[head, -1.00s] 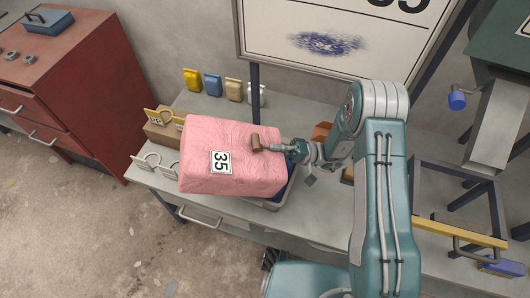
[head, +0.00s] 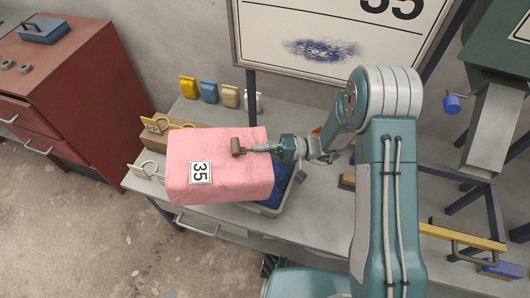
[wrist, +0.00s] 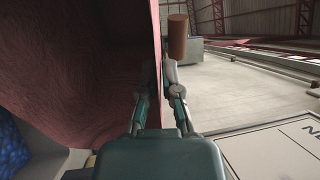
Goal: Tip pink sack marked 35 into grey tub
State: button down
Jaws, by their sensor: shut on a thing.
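The pink sack (head: 225,165) marked 35 is a large block above the bench, with its label facing up at its left half. It covers much of the grey tub (head: 270,212), whose right part shows with blue contents (head: 283,186). The sack's underside is hidden in the head view.
Small yellow, blue, tan and white bags (head: 209,91) stand at the back of the bench. A cardboard box (head: 155,132) and tagged rings are left of the sack. A red cabinet (head: 75,75) stands at the left, a big sign (head: 330,35) behind, a metal chute (head: 490,125) at the right.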

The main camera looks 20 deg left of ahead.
aim_at(233, 144)
jog(key=shift+s+a+r+t+h, duration=0.2)
jog(key=shift+a+r+h, duration=0.15)
jog(key=shift+r, duration=0.15)
jog(key=shift+s+a+r+t+h, duration=0.1)
jog(key=shift+s+a+r+h, duration=0.05)
jog(key=shift+a+r+h, duration=0.25)
jog(key=shift+s+a+r+t+h, duration=0.3)
jog(key=shift+s+a+r+h, duration=0.05)
jog(key=shift+a+r+h, duration=0.4)
jog(key=shift+s+a+r+t+h, duration=0.35)
jog(key=shift+a+r+h, duration=0.25)
jog(key=shift+a+r, duration=0.25)
jog(key=shift+s+a+r+t+h, duration=0.25)
jog(key=shift+s+a+r+h, duration=0.1)
jog(key=shift+a+r+h, duration=0.4)
jog(key=shift+s+a+r+t+h, duration=0.25)
jog(key=shift+s+a+r+h, duration=0.1)
jog(key=shift+a+r+h, duration=0.3)
jog(key=shift+s+a+r+t+h, duration=0.3)
jog(key=shift+a+r+h, duration=0.2)
jog(key=shift+a, duration=0.25)
jog(key=shift+s+a+r+t+h, duration=0.25)
jog(key=shift+s+a+r+h, duration=0.1)
jog(key=shift+a+r+h, duration=0.3)
jog(key=s+a+r+t+h, duration=0.3)
jog(key=a+r+t+h, duration=0.1)
jog(key=a+r+h, duration=0.2)
jog(key=shift+a+r+h, duration=0.4)
jog(key=shift+r+h, duration=0.1)
jog(key=shift+h, duration=0.65)
